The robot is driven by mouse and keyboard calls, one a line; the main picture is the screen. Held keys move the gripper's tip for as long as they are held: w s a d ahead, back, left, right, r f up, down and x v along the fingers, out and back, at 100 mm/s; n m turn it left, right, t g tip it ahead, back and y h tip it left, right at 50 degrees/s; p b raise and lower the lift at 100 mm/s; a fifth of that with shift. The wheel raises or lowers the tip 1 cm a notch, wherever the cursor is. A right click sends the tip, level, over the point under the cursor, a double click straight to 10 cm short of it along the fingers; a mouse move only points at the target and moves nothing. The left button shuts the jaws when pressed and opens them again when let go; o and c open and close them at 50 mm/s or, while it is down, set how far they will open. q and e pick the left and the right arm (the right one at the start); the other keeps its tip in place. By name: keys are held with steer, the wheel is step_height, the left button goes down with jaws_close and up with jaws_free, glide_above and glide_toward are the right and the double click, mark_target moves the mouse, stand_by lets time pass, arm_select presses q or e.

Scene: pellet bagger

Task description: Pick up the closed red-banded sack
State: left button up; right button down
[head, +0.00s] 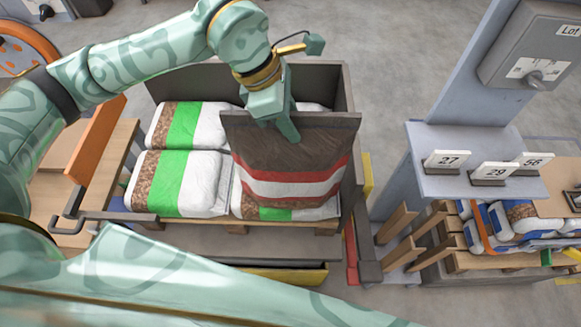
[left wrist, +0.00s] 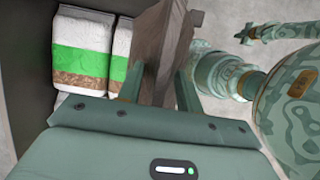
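The red-banded sack (head: 290,178) is dark brown with red and white bands, and its flat top edge looks closed. It is upright over the front right of the pallet, in front of a green-banded sack. My left gripper (head: 287,128) reaches down to the middle of its top edge. In the left wrist view the brown sack (left wrist: 165,50) fills the space between the two fingers (left wrist: 160,92), so the gripper looks shut on it. Whether its bottom touches the sack below cannot be told. My right gripper is not in view.
Several green-banded sacks (head: 180,180) lie on a pallet inside a grey-walled bay (head: 345,88). A grey post with a shelf of number cards (head: 447,160) stands to the right. More sacks (head: 520,222) lie on a pallet at far right. An orange panel (head: 95,140) stands left.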

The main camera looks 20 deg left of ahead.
arm_select(q)
jaws_close()
steer(key=shift+r, duration=0.2)
